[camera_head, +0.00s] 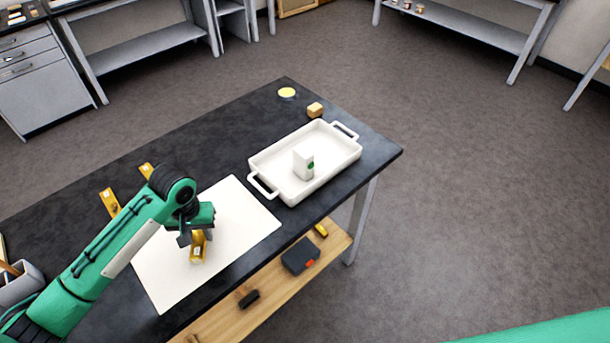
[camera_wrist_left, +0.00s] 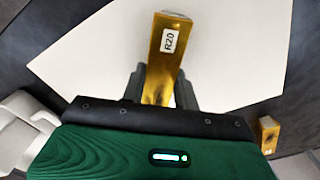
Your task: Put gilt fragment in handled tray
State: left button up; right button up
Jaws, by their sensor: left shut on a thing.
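A gilt fragment (camera_head: 198,247), a gold block, is held in my left gripper (camera_head: 193,232) over the white sheet. In the left wrist view the gilt fragment (camera_wrist_left: 166,45) carries a label reading R20, and its lower end is between the fingers of my left gripper (camera_wrist_left: 160,88). I cannot tell whether it touches the sheet. The white handled tray (camera_head: 262,158) is on the table to the right of the sheet, with a handle at each end. A small white box (camera_head: 303,164) with a green mark stands inside it. My right gripper is not in view.
The white sheet (camera_head: 245,215) lies on the dark table (camera_head: 215,125). Two other gold pieces, one at the left (camera_head: 110,202) and one behind my arm (camera_head: 147,170), lie left of the sheet. A wooden block (camera_head: 315,110) and yellow disc (camera_head: 287,93) are beyond the tray.

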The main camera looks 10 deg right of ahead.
aim_at(320, 154)
jog(key=k+u, duration=0.1)
jog(key=u, duration=1.05)
jog(key=l+u, duration=0.25)
jog(key=l, duration=0.15)
jog(key=k+l+u, duration=0.1)
jog(key=l+u, duration=0.2)
jog(key=k+l+u, duration=0.25)
jog(key=l, duration=0.2)
jog(key=k+l, duration=0.1)
jog(key=l, duration=0.3)
jog(key=k+l, duration=0.15)
jog(key=l, duration=0.2)
jog(key=k+l, duration=0.1)
jog(key=l, duration=0.3)
jog(key=k+l, duration=0.1)
jog(key=l, duration=0.3)
jog(key=k+l, duration=0.1)
jog(key=l, duration=0.3)
